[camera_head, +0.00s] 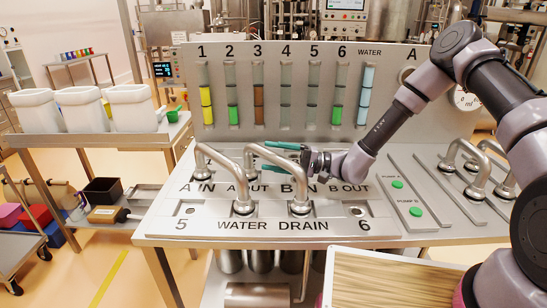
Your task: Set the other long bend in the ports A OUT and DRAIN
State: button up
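One long bend (222,158) is a bright steel tube on the left of the port panel (205,228). Its far end is by A IN and its near end is at WATER. The other long bend (275,158) stands beside it, upright, its far end by A OUT and its near end at DRAIN. Whether its ends are fully seated cannot be told. My gripper (285,150), with teal fingertips, reaches in from the right at the top of this second bend. Its fingers overlap the tube in the picture; I cannot tell whether they hold it.
Further steel bends (465,160) stand on a plate at the right. The pump plate (402,195) with green buttons lies between. A gauge board (300,125) with coloured tubes rises behind. A wooden-topped surface (390,285) is at the front right; white bins (80,110) stand left.

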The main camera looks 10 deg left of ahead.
jog(key=shift+f, duration=0.1)
jog(key=v, duration=1.1)
jog(key=s+d+r+m+t+h, duration=0.1)
jog(key=s+d+r+t+h, duration=0.2)
jog(key=d+r, duration=0.7)
jog(key=s+d+r+m+t+h, duration=0.2)
jog(key=s+d+r+t+h, duration=0.2)
jog(key=s+d+r+h, duration=0.2)
jog(key=s+d+r+m+t+h, duration=0.1)
jog(key=s+d+r+t+h, duration=0.3)
jog(key=d+r+h, duration=0.4)
jog(key=s+d+r, duration=0.1)
jog(key=d+r, duration=0.6)
jog(key=r, duration=0.1)
jog(key=shift+m, duration=0.4)
